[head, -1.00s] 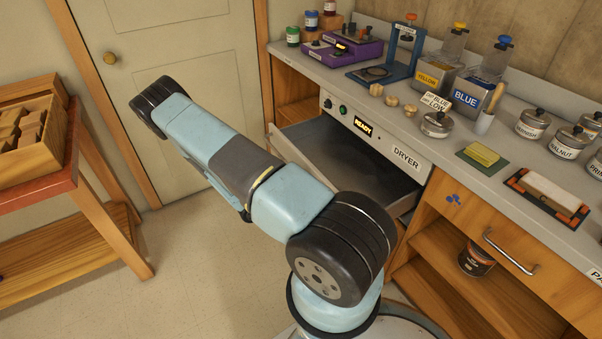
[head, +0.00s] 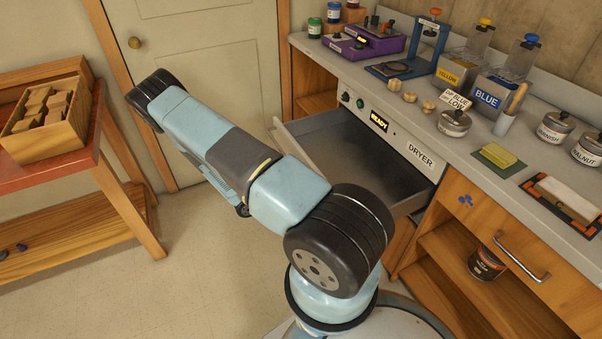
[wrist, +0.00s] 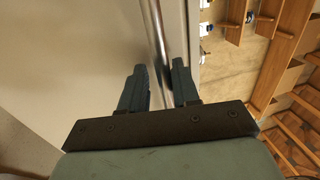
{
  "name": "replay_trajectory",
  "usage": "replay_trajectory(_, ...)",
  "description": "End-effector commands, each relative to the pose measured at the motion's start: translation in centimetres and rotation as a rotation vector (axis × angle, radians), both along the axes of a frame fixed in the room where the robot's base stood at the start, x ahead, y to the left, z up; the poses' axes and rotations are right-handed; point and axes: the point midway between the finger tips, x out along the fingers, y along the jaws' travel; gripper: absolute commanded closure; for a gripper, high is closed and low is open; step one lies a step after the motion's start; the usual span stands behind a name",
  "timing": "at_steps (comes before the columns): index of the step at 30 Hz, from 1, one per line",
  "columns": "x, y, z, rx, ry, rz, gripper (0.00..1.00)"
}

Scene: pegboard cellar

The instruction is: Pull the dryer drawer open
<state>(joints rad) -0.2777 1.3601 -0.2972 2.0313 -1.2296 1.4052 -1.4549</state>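The dryer drawer (head: 352,155) is a grey metal tray standing well out of the bench under the panel labelled DRYER (head: 421,155). Its inside shows and looks empty. My arm crosses in front of it and hides much of its front; my gripper is not visible in the head view. The pale drawer front (wrist: 80,50) fills the left of that view.
A wooden table with a box of blocks (head: 50,122) stands at the left, and a closed door (head: 200,75) behind. The benchtop holds jars, tins and a purple device (head: 365,42). Open shelves (head: 460,265) lie right of the drawer. Floor (head: 190,270) on the left is clear.

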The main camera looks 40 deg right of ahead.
Motion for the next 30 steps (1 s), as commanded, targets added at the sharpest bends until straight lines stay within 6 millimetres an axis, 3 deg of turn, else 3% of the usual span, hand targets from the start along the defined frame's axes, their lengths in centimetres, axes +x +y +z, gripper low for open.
replay_trajectory(14, 0.3, 0.7, 0.1, -0.006, -0.004, 0.0, 0.65)
replay_trajectory(30, 1.7, 10.1, -2.0, -0.003, -0.003, 0.0, 0.65)
